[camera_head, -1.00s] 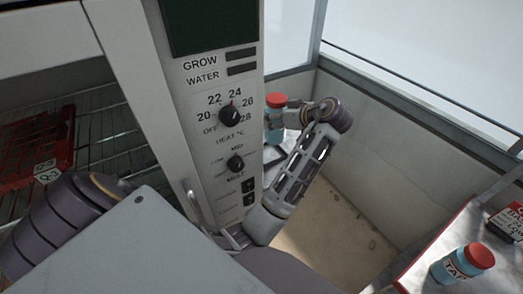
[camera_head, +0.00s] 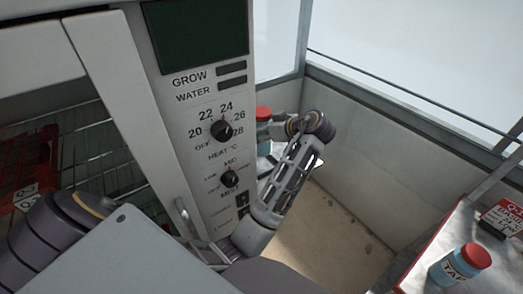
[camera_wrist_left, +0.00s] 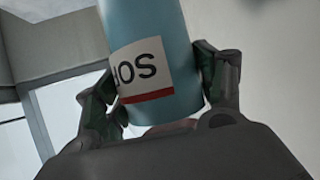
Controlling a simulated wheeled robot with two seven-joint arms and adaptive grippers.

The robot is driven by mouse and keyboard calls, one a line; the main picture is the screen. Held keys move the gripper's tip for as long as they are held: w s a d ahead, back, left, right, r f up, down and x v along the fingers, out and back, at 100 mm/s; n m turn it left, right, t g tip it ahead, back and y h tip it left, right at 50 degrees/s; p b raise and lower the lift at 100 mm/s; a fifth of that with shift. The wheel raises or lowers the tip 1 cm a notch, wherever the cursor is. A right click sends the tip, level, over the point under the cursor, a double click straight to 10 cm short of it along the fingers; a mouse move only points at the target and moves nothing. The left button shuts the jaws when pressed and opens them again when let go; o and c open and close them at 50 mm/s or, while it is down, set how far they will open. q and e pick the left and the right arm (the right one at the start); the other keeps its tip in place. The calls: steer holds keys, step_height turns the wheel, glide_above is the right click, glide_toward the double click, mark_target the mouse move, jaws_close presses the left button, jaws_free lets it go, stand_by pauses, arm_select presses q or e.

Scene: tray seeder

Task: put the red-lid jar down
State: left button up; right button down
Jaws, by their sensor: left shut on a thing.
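A blue jar with a red lid (camera_head: 263,113) stands out beyond the right edge of the white control panel, partly hidden by the panel and my arm. In the left wrist view a blue jar (camera_wrist_left: 160,45) with a white and red label fills the space between the fingers of my left gripper (camera_wrist_left: 157,85). Whether the jar's base touches a surface cannot be told. A second red-lid jar (camera_head: 460,266) stands on the red-edged table at right. My right gripper is not in view.
The control panel (camera_head: 205,85) with knobs and a handle stands close to my left arm. Wire shelves (camera_head: 95,150) with a red tray (camera_head: 30,165) are at left. A pale wall (camera_head: 375,150) and window frames lie behind. A red-and-black box (camera_head: 502,218) sits on the right table (camera_head: 420,262).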

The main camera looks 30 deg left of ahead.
arm_select(q)
step_height(320, 180, down, 4)
steer(key=shift+r, duration=0.2)
steer(key=shift+f, duration=0.15)
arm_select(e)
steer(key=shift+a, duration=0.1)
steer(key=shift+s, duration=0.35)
